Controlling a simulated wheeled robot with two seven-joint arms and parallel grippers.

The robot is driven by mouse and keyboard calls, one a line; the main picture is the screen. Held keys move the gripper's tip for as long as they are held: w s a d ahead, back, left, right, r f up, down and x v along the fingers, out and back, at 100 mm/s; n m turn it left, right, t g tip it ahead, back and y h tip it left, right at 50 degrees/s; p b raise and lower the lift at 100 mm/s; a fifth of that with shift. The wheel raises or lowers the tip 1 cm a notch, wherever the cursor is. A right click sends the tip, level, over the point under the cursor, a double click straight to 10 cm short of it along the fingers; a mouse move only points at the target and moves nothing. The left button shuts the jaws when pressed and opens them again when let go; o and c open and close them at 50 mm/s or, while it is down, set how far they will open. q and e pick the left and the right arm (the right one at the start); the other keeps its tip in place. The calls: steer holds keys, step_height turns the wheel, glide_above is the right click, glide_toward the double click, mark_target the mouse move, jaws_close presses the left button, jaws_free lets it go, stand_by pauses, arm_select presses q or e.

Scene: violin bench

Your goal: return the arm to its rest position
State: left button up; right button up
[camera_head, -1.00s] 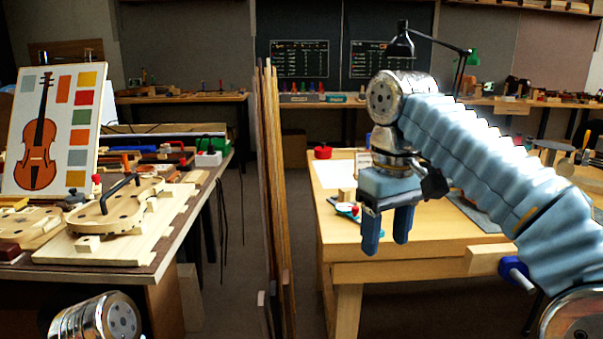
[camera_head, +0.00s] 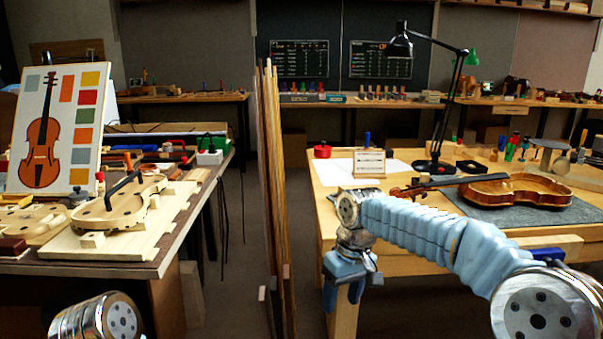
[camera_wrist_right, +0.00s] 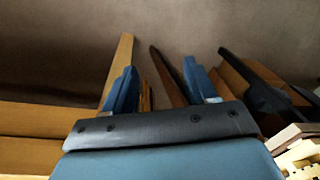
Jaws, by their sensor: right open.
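My right arm, in a pale blue ribbed sleeve, comes in from the lower right of the head view. My right gripper (camera_head: 343,292) points down in front of the near left corner of the right workbench (camera_head: 400,263). Its blue fingers are apart with nothing between them. In the right wrist view the open fingers (camera_wrist_right: 160,92) show against the floor, with wooden boards beyond them. My left gripper is out of the head view; only a metal joint of my left arm shows at the lower left.
A violin body (camera_head: 515,190) lies on a grey mat (camera_head: 465,208) on the right bench, near a black lamp (camera_head: 436,165). Tall wooden strips (camera_head: 272,190) stand left of my right gripper. The left bench holds a violin plate (camera_head: 120,208) on a board. Floor lies between the benches.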

steer(key=s+a+f+m+y, duration=0.1)
steer(key=s+f, duration=0.2)
steer(key=f, duration=1)
steer(key=s+f+m+y, duration=0.1)
steer(key=s+f, duration=0.1)
steer(key=f, duration=1.1)
steer(key=s+d+f+m, duration=0.1)
steer(key=s+f+m, duration=0.1)
steer(key=s+f, duration=0.4)
steer(key=s+d+f+m, duration=0.2)
steer(key=s+f, duration=0.5)
steer(key=s, duration=0.5)
steer(key=shift+m+t+y, duration=0.4)
steer(key=shift+m, duration=0.1)
steer(key=shift+d, duration=0.1)
steer(key=shift+c, duration=0.3)
